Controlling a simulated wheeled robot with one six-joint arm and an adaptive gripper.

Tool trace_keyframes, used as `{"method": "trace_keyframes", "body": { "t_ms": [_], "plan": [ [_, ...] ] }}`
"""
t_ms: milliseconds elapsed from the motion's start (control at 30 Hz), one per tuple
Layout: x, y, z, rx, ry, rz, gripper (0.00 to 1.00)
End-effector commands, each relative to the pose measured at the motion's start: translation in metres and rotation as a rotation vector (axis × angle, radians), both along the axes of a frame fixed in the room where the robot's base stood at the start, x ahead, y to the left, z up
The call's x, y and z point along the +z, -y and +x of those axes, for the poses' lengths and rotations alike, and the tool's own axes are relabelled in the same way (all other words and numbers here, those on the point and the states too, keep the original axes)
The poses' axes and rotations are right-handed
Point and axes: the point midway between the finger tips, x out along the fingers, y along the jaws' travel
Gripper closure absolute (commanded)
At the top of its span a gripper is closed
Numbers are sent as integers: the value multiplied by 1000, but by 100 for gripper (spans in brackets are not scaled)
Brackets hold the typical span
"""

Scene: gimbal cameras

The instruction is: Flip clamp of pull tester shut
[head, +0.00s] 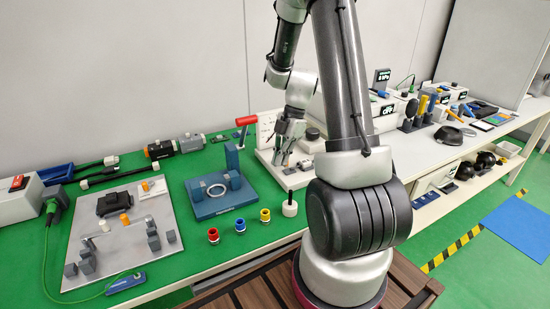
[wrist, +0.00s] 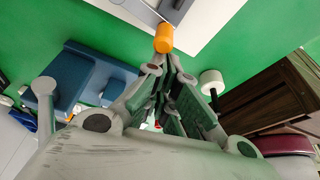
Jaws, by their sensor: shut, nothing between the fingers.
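The pull tester appears to be the off-white unit with a flat base (head: 268,160) and an upright panel (head: 266,128), partly hidden behind my arm in the head view. My gripper (head: 283,160) points down over this base, with its fingers together and empty. In the wrist view, an orange cylindrical grip (wrist: 165,38) on a grey bar shows just beyond my closed fingertips (wrist: 168,68), over a white base (wrist: 205,18). It looks like the clamp's lever. I cannot tell whether the fingers touch it, and the clamp's jaw is not clear.
A blue fixture (head: 220,204) with a ring stands left of the unit, near a red-handled lever (head: 247,120). A white cylinder with a black rod (head: 289,208) and small red, blue and yellow cups (head: 240,225) stand in front. A grey plate (head: 150,245) lies further left.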

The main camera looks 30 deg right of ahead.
Motion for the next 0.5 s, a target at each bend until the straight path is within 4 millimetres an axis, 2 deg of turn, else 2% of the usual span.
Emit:
{"method": "trace_keyframes", "body": {
  "t_ms": [500],
  "plan": [
    [0,13,-6,-1,1,-1,100]
  ]
}}
